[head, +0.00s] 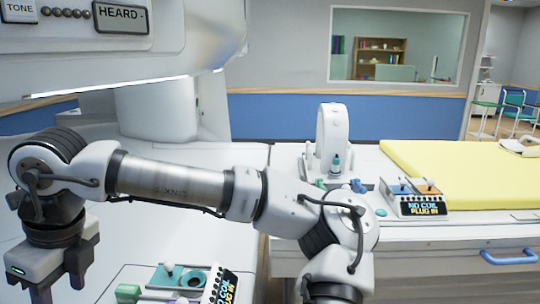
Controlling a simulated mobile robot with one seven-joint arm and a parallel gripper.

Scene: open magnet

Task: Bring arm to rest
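My arm reaches across the lower part of the head view from the bottom right to the left. It is stretched out and bent, with its wrist pointing down at the left. My gripper (50,272) is at the lower left, over the white surface of the machine.
Close to my arm, a coil panel (222,287) reads "NO COIL PLUG IN". A second such panel (417,198) stands by a yellow pad (462,172) on the white table. A white ring-shaped coil (333,135) stands behind my arm. The magnet housing (110,50) overhangs the upper left.

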